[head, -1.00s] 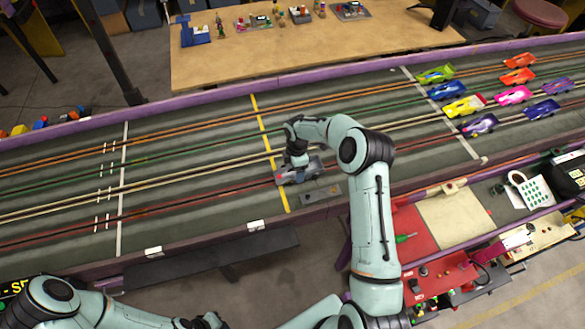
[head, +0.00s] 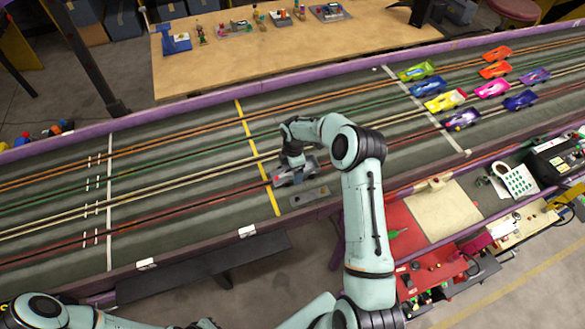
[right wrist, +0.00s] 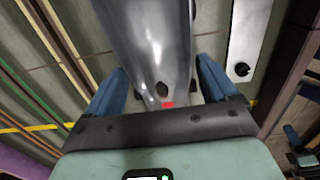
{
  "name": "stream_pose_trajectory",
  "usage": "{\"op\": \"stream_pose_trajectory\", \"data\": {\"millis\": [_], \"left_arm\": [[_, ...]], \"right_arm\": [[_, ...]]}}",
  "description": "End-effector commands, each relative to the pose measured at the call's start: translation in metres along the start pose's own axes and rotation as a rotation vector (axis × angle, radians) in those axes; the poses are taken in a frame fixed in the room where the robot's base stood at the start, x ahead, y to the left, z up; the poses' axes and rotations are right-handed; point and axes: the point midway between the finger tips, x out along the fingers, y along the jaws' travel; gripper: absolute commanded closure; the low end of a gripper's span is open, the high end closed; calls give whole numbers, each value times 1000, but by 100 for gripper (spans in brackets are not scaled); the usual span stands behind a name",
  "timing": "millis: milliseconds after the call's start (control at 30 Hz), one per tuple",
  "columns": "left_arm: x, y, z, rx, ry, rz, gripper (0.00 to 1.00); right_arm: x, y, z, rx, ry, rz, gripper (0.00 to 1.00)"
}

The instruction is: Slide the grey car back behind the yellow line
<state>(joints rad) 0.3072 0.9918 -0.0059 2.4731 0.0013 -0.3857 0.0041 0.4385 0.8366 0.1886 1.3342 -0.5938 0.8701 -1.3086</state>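The grey car (head: 307,172) sits on the track just right of the yellow line (head: 258,155), with a narrow strip of track between its left end and the line. My right gripper (head: 290,172) reaches down over the car. In the right wrist view, its two blue fingers (right wrist: 162,82) are on either side of the grey car (right wrist: 150,35), close against its sides. The yellow line shows at the left edge there (right wrist: 28,129). My left gripper (head: 205,323) is at the bottom edge, mostly cut off, its fingers unclear.
A small grey plate (head: 309,196) lies on the track just below the car. Several coloured cars (head: 445,101) stand further right, past a white line (head: 425,108). The track left of the yellow line is clear. A purple rail (head: 190,96) borders the far side.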

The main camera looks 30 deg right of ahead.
Motion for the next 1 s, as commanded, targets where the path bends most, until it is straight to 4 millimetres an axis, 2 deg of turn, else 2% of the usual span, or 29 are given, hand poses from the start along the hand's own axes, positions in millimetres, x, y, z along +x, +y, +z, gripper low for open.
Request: {"op": "stream_pose_trajectory", "data": {"millis": [267,367,467,800,1000], "left_arm": [[0,0,0,0,0,0,100],[0,0,0,0,0,0,100],[0,0,0,0,0,0,100],[0,0,0,0,0,0,100],[0,0,0,0,0,0,100]], "right_arm": [[-1,0,0,0,0,1,0],[-9,1,0,0,0,2,0],[-24,1,0,0,0,4,0],[-95,1,0,0,0,5,0],[-117,0,0,-1,0,2,0]]}}
